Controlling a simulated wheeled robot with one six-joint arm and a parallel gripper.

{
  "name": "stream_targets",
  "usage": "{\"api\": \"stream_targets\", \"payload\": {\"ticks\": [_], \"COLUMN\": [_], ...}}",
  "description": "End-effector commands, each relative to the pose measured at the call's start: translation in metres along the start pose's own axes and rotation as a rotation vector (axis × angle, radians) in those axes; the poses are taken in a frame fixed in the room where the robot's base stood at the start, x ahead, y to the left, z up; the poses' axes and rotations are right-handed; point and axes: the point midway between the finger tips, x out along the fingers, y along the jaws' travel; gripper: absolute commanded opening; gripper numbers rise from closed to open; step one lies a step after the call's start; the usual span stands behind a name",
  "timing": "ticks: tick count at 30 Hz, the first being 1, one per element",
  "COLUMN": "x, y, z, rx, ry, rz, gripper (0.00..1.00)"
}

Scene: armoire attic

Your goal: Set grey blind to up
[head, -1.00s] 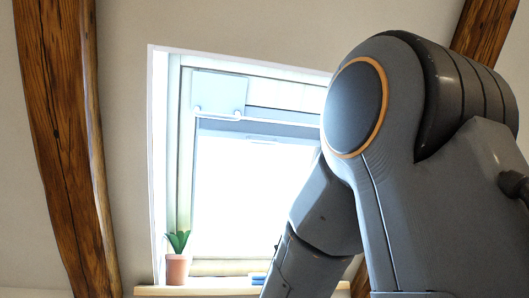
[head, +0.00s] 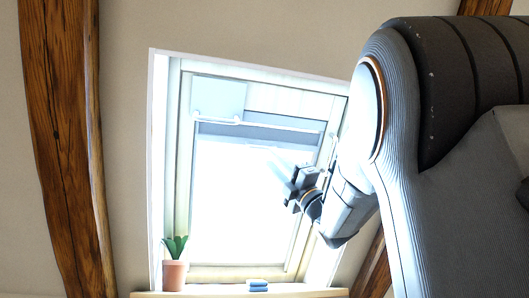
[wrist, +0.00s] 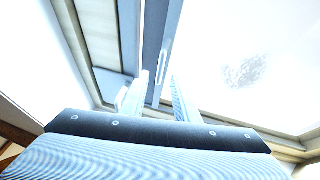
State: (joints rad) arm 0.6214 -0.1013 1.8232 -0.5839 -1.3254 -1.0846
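The grey blind (head: 258,133) is a narrow grey band across the upper part of the slanted roof window, with bright glass below it. In the wrist view a grey bar with a slotted handle (wrist: 165,58), which looks like part of the blind, runs away ahead of my fingers. My gripper (head: 293,188) is in front of the window's right half, below and apart from the band in the head view. In the wrist view my gripper (wrist: 159,80) has its two fingers apart, with the bar's end seen between them. Whether they touch it I cannot tell.
A potted plant (head: 174,272) stands on the left of the sill (head: 205,294), and a small blue folded stack (head: 257,285) lies toward its right. A pale blue panel (head: 218,97) hangs at the window's top left. Wooden beams (head: 62,150) flank the window.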

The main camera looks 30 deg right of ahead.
Motion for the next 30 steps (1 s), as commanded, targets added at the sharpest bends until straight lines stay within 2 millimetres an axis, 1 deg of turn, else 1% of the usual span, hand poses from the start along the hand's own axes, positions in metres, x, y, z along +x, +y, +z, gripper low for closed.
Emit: {"api": "stream_targets", "payload": {"ticks": [1,3,6,10,15,22,23,27,30], "x": [0.010,0.022,0.037,0.051,0.058,0.058,0.058,0.058,0.058], "y": [0.001,0.002,0.001,0.001,-0.001,-0.002,-0.002,-0.001,-0.001], "z": [0.000,0.000,0.000,0.000,0.000,0.000,0.000,0.000,0.000], "rx": [0.004,0.004,0.004,0.004,0.005,0.005,0.005,0.005,0.005], "ry": [0.001,0.001,0.000,0.000,-0.002,-0.002,-0.002,-0.002,-0.002], "rz": [0.000,0.000,-0.001,-0.001,-0.003,-0.003,-0.003,-0.003,-0.003], "gripper": [0.28,0.28,0.28,0.28,0.28,0.28,0.25,0.01,0.00]}}
